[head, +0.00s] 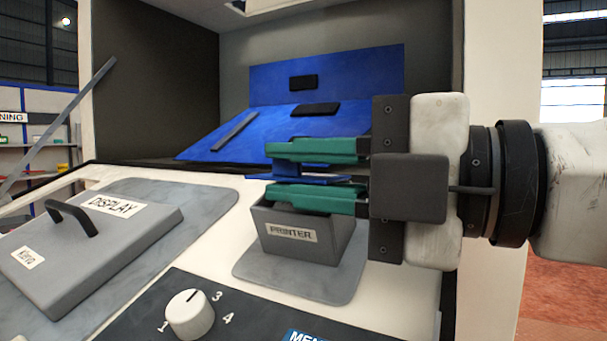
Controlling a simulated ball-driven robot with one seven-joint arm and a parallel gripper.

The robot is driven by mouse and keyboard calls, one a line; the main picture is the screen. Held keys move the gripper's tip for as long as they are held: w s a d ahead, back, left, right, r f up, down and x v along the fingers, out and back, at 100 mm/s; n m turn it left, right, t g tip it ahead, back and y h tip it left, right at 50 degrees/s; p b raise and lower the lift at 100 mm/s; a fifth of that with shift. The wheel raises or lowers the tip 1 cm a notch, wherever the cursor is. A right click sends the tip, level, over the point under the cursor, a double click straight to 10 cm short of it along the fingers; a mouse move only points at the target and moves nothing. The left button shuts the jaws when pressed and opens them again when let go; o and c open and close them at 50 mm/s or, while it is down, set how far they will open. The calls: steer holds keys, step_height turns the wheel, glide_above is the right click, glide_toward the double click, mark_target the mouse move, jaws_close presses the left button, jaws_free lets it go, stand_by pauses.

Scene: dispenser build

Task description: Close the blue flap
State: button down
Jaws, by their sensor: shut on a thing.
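My gripper (264,175) reaches in from the right with two green fingers, one above the other. It is shut on a thin blue flap (312,180), which shows as a narrow strip between the fingers. The flap lies just above the grey box labelled PRINTER (295,236). The fingers cover much of the flap and the box's top, so how the flap joins the box is hidden.
A sloped blue panel (232,143) with dark bars stands in the recess behind my gripper. A grey DISPLAY lid (100,245) with a black handle (72,213) lies left. A white knob (190,314) is at the front. The cabinet's right wall stands close behind my wrist.

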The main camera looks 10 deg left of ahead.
steer(key=c, duration=1.2)
jaws_free()
steer(key=shift+o, duration=0.5)
steer(key=shift+f, duration=0.15)
